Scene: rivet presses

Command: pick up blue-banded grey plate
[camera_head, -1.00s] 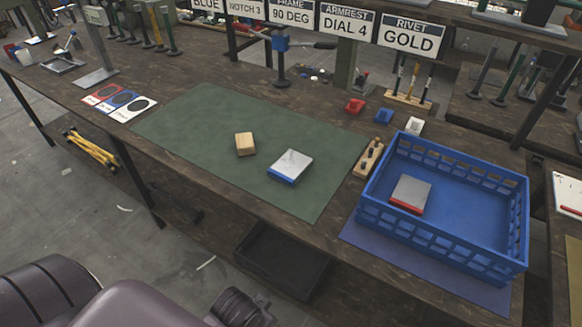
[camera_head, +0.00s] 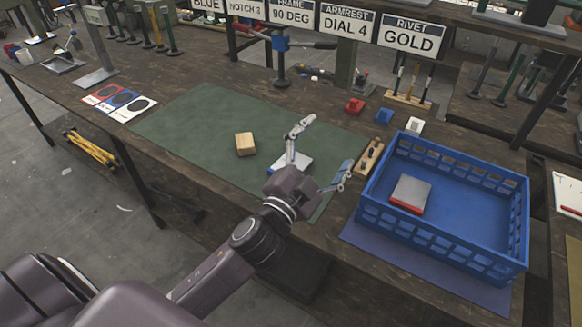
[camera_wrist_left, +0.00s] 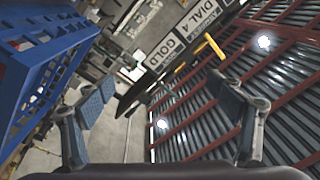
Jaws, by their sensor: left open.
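The blue-banded grey plate (camera_head: 304,159) lies on the green mat (camera_head: 205,125), partly hidden behind my left gripper (camera_head: 329,142). My left gripper is open and empty, in front of and above the plate in the head view, its fingers spread. In the left wrist view the open gripper (camera_wrist_left: 160,97) has nothing between its fingers, and the plate does not show there. Whether a finger touches the plate I cannot tell. My right gripper is not in view.
A wooden block (camera_head: 246,144) lies on the mat left of the plate. A blue crate (camera_head: 440,237) at the right holds a red-banded grey plate (camera_head: 411,192). A wooden peg holder (camera_head: 369,158) stands between mat and crate. Red and blue small parts lie behind.

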